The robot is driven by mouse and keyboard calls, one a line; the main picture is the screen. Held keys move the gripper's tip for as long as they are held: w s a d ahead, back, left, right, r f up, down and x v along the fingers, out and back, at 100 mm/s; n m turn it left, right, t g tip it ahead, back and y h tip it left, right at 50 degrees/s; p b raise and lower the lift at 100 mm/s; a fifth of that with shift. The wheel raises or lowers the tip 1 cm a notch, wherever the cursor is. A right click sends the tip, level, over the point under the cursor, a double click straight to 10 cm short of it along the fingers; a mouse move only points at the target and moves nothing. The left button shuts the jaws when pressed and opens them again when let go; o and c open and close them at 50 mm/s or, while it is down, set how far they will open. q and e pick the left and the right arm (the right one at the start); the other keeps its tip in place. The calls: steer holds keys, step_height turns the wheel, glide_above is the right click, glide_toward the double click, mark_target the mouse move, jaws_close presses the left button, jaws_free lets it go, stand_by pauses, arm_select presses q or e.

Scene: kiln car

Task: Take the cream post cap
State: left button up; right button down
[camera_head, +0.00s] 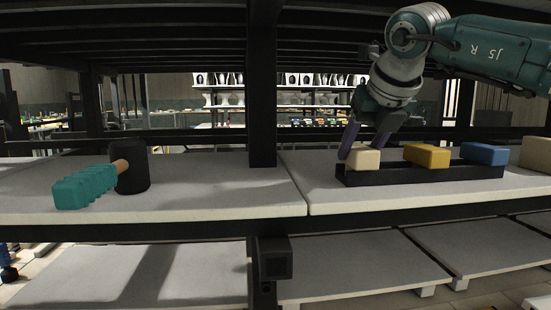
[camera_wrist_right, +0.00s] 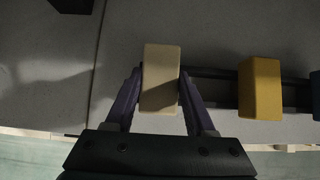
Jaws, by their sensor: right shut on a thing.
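The cream post cap (camera_head: 364,159) is a small pale block at the left end of a black rack (camera_head: 420,173) on the right-hand shelf board. My right gripper (camera_head: 364,146) reaches down from the upper right with its purple fingers on the cap. In the right wrist view the cream cap (camera_wrist_right: 160,78) sits between the two fingertips, and the right gripper (camera_wrist_right: 160,92) is shut on it. I cannot tell whether the cap still rests on the rack. My left gripper is not in view.
A yellow block (camera_head: 427,156) and a blue block (camera_head: 484,154) sit farther right along the rack. A beige block (camera_head: 537,154) stands at the right edge. A mallet with a teal grip (camera_head: 84,188) and black head (camera_head: 132,167) lies on the left board. A black post (camera_head: 262,90) stands between the boards.

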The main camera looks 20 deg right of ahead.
steer(key=shift+r, duration=0.35)
steer(key=shift+r+p, duration=1.3)
steer(key=shift+r, duration=0.4)
